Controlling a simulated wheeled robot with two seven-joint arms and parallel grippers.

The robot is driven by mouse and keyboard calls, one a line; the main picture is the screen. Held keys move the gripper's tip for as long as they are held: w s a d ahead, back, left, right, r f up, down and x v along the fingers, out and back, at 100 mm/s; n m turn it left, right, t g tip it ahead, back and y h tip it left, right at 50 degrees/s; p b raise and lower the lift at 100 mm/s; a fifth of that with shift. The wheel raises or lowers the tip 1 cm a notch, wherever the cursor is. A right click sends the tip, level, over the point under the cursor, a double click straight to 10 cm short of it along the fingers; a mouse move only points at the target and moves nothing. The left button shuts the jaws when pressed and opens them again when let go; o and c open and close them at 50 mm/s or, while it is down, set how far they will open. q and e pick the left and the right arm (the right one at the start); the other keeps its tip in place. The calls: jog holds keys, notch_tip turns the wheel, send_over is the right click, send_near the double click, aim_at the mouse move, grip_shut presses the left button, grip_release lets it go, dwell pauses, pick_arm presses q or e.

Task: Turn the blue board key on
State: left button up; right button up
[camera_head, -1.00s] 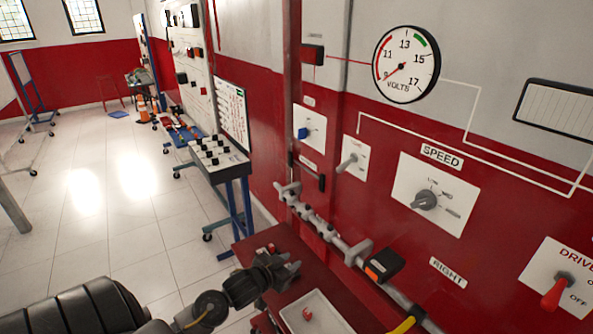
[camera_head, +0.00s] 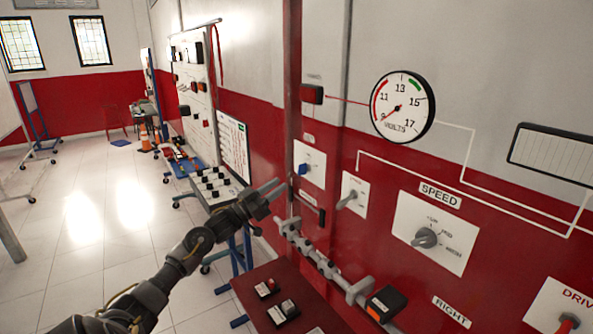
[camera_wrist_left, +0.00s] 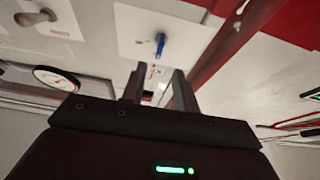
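The blue board key (camera_head: 303,168) is a small blue knob on a white plate (camera_head: 316,160) on the red and white wall panel. It also shows in the left wrist view (camera_wrist_left: 160,45), at the top centre, beyond the fingers. My left gripper (camera_head: 279,188) is raised in front of the panel, to the left of and slightly below the key in the head view. Its two fingers (camera_wrist_left: 158,72) are apart with nothing between them, and they point toward the key without touching it. My right gripper is not in view.
A grey lever plate (camera_head: 354,195) and a SPEED knob (camera_head: 425,238) are right of the key. A grey rail with fittings (camera_head: 320,262) runs below. A dark red table (camera_head: 250,285) with small black switch boxes stands under it. A voltmeter (camera_head: 402,104) hangs above.

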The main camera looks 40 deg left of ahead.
aim_at(303, 169)
pick_arm(q)
jog(key=p+x, duration=0.3)
jog(key=x, duration=0.5)
jog(key=shift+w, duration=0.25)
jog(key=shift+d, duration=0.1)
grip_shut()
